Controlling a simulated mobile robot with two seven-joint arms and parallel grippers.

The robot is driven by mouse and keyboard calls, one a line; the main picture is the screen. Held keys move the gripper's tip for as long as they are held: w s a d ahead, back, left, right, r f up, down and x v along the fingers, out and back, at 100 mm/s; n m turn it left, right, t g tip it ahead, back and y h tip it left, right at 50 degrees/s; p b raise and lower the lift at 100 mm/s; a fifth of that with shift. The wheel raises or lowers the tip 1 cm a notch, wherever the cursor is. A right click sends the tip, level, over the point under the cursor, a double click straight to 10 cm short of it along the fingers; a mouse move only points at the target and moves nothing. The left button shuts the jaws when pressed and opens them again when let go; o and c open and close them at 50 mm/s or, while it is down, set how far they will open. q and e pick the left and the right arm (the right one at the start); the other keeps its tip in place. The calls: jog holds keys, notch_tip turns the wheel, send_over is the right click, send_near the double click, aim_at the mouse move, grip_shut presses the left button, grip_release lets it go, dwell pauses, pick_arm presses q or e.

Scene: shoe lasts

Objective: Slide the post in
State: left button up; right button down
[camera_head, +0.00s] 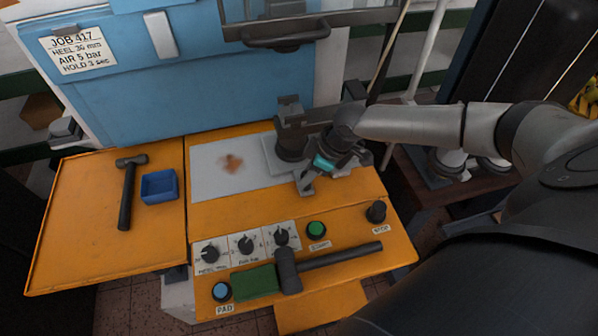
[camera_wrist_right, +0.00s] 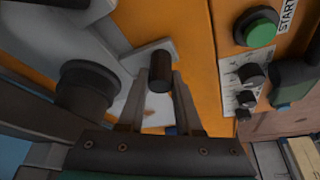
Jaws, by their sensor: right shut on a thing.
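The post (camera_wrist_right: 161,68) is a short dark cylinder in the right wrist view, between the fingertips of my right gripper (camera_wrist_right: 160,82). The gripper is shut on it. In the head view my right gripper (camera_head: 304,181) points down over the right side of the orange machine table, and its hand hides most of the post there. A light grey plate (camera_wrist_right: 140,58) lies around and below the post; I cannot tell whether the post touches it or sits in an opening. A thick dark cylindrical fixture (camera_head: 291,145) stands close beside the gripper. My left gripper is out of view.
A hammer (camera_head: 127,195) and a blue bin (camera_head: 160,186) lie on the left orange shelf. Another hammer (camera_head: 330,258), a green pad (camera_head: 255,281), dials and a green start button (camera_head: 316,229) are at the front. The blue machine body (camera_head: 190,80) rises behind.

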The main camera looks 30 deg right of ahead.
jog(key=shift+d, duration=0.25)
jog(key=c, duration=0.7)
grip_release()
jog(key=shift+d, duration=0.1)
jog(key=shift+c, duration=0.2)
jog(key=shift+o, duration=0.8)
jog(key=p+v, duration=0.2)
jog(key=v, duration=1.3)
jog(key=shift+r, duration=0.15)
